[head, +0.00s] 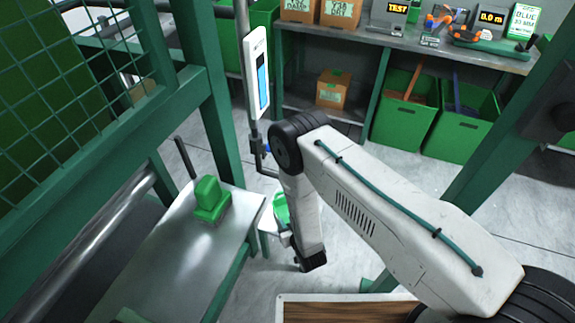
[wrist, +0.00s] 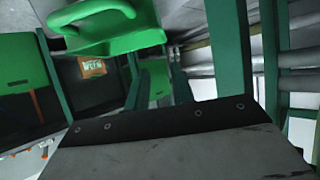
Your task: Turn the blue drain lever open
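A small bit of blue (head: 267,148) shows beside the upright pipe, just left of my arm's dark joint. It may be the drain lever, but my arm hides most of that spot and I cannot tell its angle. A white gauge (head: 257,75) with a blue column is fixed on the pipe above it. My gripper (head: 303,266) is at the low end of my arm, pointing down, below and right of the blue bit and apart from it. Its fingers cannot be made out. No blue lever shows in the wrist view.
A green handled thing (head: 281,211) stands close left of my forearm; a green handled thing (wrist: 100,25) also fills the wrist view's top. A metal table (head: 165,265) carries a green block (head: 210,200). Green frame posts (head: 215,110) stand left. Shelves (head: 400,40) and green bins are behind.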

